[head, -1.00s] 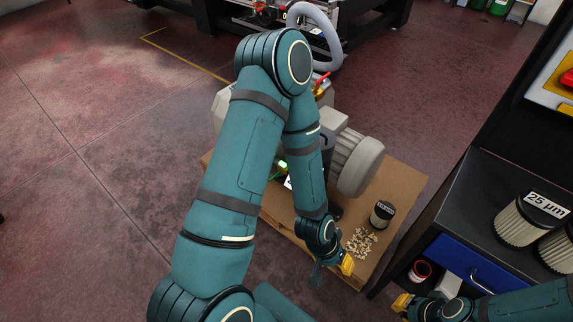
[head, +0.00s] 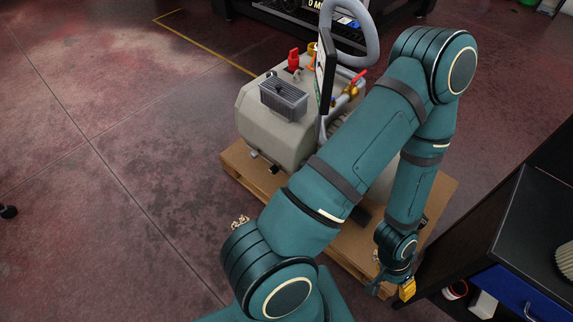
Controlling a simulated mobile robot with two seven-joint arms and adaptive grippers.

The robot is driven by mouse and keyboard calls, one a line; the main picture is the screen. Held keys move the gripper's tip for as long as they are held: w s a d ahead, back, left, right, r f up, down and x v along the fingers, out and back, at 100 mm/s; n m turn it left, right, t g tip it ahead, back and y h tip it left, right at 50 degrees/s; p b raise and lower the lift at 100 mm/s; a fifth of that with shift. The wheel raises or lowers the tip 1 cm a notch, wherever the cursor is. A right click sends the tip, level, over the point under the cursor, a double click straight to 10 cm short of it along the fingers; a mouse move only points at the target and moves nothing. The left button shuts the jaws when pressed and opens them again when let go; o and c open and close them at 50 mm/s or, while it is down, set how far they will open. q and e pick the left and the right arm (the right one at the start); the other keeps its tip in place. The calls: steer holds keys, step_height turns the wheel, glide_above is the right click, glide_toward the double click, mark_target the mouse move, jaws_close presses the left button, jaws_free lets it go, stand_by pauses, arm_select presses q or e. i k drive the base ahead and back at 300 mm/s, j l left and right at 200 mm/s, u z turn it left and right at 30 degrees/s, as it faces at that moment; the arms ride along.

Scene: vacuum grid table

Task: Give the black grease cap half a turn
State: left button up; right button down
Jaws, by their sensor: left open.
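I cannot make out a black grease cap for certain in the head view. The beige pump (head: 262,128) stands on a brown pallet board (head: 236,160). A small dark knob sits on the ribbed grey box (head: 284,98) on top of the pump. My left arm crosses in front of the pump's right part and hides much of it. My left gripper (head: 398,288), with a yellow fingertip, is open and points down by the pallet's near right edge. It appears to hold nothing. My right gripper is out of view.
A dark cabinet with a blue drawer (head: 505,288) stands close on the right. A red-rimmed white tub (head: 455,290) sits low beside it. A grey hose (head: 366,32) arches behind the pump.

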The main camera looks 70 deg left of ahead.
mark_target(275, 170)
steer(key=j+z, duration=0.2)
steer(key=k+j+z, duration=0.15)
steer(key=j, duration=0.25)
steer(key=k+j+z, duration=0.3)
steer(key=j, duration=0.25)
steer(key=k+j+z, duration=0.1)
steer(key=j, duration=0.2)
steer(key=k+j+z, duration=0.1)
steer(key=j, duration=0.2)
steer(key=k+j, duration=0.25)
steer(key=j, duration=0.2)
steer(key=k+j, duration=0.3)
steer(key=j, duration=0.2)
steer(key=k+j, duration=0.25)
steer(key=j, duration=0.2)
steer(key=k+j, duration=0.25)
steer(key=j, duration=0.2)
steer(key=j+z, duration=0.05)
